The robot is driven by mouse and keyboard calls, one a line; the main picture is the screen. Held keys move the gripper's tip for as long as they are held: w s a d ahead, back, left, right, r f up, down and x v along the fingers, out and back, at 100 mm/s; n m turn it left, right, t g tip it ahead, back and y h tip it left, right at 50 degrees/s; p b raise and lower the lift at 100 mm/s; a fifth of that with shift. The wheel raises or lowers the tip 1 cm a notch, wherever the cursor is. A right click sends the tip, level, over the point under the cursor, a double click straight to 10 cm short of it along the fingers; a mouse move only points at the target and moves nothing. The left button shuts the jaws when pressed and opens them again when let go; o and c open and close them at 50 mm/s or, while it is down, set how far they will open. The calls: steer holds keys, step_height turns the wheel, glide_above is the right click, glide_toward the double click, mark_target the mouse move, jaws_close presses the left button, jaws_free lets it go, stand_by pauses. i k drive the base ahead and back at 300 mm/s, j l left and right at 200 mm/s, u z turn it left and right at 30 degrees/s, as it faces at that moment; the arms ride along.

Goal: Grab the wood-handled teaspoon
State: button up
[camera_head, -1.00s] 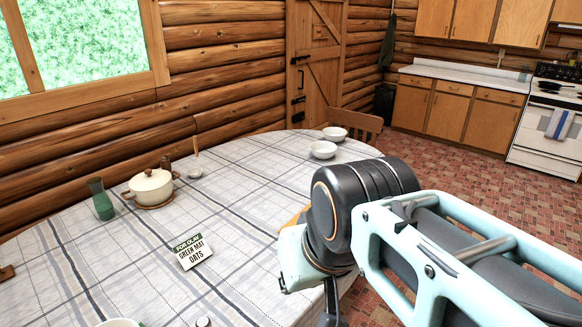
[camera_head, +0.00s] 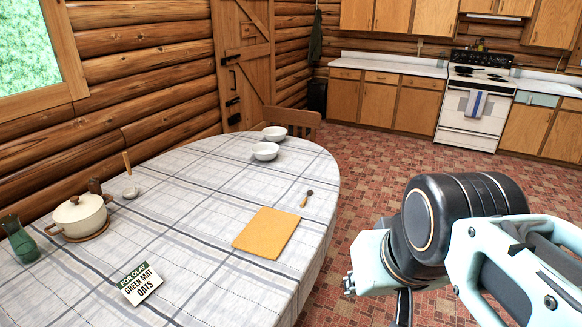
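A small teaspoon (camera_head: 305,200) with a wooden handle and a dark bowl lies on the checked tablecloth, near the right edge of the table. It is just beyond the top right corner of a yellow-orange mat and seems apart from it. My arm reaches in from the right, over the floor beside the table. Its fingertips do not show, so I cannot see whether the gripper is open or shut. The arm is apart from the teaspoon in the picture.
A yellow-orange mat (camera_head: 267,232) lies left of the arm. A card (camera_head: 139,284), a lidded pot (camera_head: 80,214), a green vase (camera_head: 19,240), an upright wooden stick (camera_head: 127,163) and two white bowls (camera_head: 265,151) (camera_head: 274,133) stand farther left or back. A chair (camera_head: 292,121) is behind.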

mark_target(309, 192)
steer(key=i+u, duration=0.1)
steer(key=u, duration=0.25)
steer(key=l+u, duration=0.1)
steer(key=u, duration=0.25)
steer(key=i+l+u, duration=0.1)
steer(key=u, duration=0.25)
steer(key=i+l+u, duration=0.25)
steer(key=l+u, duration=0.25)
steer(key=l, duration=0.15)
steer(key=i+l+u, duration=0.15)
steer(key=l, duration=0.35)
steer(key=l+u, duration=0.15)
steer(key=l, duration=0.35)
steer(key=i+l+u, duration=0.15)
steer(key=l, duration=0.4)
steer(key=i+l, duration=0.1)
steer(key=l, duration=1.45)
steer(key=k+l+u, duration=0.15)
steer(key=l, duration=0.2)
steer(key=l+u, duration=0.15)
steer(key=l, duration=0.2)
steer(key=k+l+u, duration=0.1)
steer(key=l, duration=0.25)
steer(key=k, duration=0.05)
